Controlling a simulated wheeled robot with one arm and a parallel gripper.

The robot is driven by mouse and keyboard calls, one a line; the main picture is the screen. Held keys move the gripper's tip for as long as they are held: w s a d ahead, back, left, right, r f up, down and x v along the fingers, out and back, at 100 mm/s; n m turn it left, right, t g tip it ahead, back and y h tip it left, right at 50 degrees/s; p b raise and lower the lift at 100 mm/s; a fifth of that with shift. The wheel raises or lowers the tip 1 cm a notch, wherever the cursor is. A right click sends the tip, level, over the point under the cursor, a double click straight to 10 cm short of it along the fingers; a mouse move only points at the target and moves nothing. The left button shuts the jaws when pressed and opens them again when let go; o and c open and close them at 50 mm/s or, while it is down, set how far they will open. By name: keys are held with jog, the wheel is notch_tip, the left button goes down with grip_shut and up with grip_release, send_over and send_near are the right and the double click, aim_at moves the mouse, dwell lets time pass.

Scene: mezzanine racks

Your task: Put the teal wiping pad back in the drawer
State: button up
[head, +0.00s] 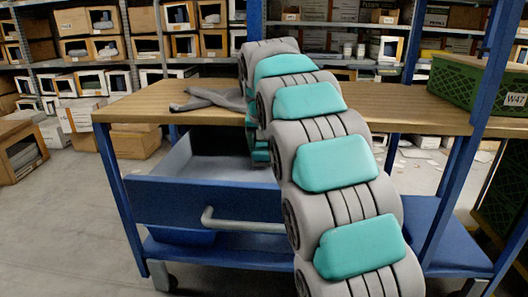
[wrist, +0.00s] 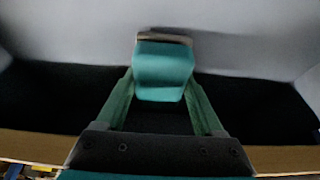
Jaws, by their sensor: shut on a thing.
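The teal wiping pad (wrist: 160,72) shows in the middle of the wrist view, between the two green fingers of my gripper (wrist: 160,95). My gripper is shut on it. A brownish-grey strip shows along the pad's far edge. The open drawer (head: 205,200) has a blue front, a long grey handle and a grey interior, and it sticks out from under the wooden bench top. In the head view my arm comes down over the drawer's right part and hides my gripper and the pad. Grey drawer surfaces (wrist: 240,45) and dark areas surround the pad in the wrist view.
The wooden bench top (head: 150,100) overhangs the back of the drawer. A grey crossed, flat object (head: 208,98) lies on it beside my arm. A green crate (head: 470,85) stands at the right, near a blue upright. Shelves with boxes fill the back.

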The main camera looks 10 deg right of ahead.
jog(key=shift+f, duration=0.5)
jog(key=shift+f, duration=0.1)
jog(key=shift+f, duration=0.1)
jog(key=o, duration=1.3)
jog(key=v, duration=1.2)
jog(key=shift+r, duration=0.25)
